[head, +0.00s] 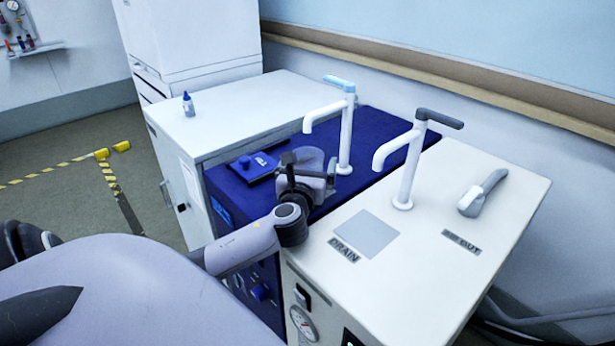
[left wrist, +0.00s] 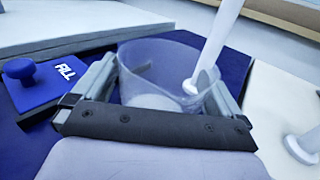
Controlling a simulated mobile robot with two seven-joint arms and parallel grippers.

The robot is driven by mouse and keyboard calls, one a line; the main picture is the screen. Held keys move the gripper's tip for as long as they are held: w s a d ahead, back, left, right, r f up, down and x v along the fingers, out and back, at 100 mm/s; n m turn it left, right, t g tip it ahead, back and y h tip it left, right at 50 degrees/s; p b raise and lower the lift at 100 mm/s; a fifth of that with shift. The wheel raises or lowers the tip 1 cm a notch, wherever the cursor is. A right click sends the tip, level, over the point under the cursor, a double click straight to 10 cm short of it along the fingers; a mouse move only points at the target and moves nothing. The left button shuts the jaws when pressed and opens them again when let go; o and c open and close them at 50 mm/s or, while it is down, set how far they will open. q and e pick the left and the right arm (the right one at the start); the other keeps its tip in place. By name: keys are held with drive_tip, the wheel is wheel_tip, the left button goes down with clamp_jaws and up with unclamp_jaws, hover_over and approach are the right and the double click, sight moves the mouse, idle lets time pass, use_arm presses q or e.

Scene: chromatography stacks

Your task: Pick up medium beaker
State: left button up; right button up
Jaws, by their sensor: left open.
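A clear, see-through medium beaker (head: 310,156) stands on the dark blue unit top, in front of the white tap with a light blue handle. In the left wrist view the beaker (left wrist: 160,68) is upright between the two fingers of my left gripper (left wrist: 163,80). The fingers are open, one on each side of it. Whether either finger touches the glass I cannot tell. In the head view my left gripper (head: 308,172) reaches in low over the blue top and hides the beaker's lower part. My right gripper does not show.
The tap with the light blue handle (head: 346,130) rises close behind the beaker. A blue lid marked FILL (head: 256,167) lies left of it. A white unit with a dark-handled tap (head: 411,160) stands right. A small bottle (head: 188,105) stands on the white counter.

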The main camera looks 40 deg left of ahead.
use_arm(q)
drive_tip(key=c, duration=1.1)
drive_tip(key=shift+c, duration=0.5)
drive_tip(key=shift+r, duration=0.2)
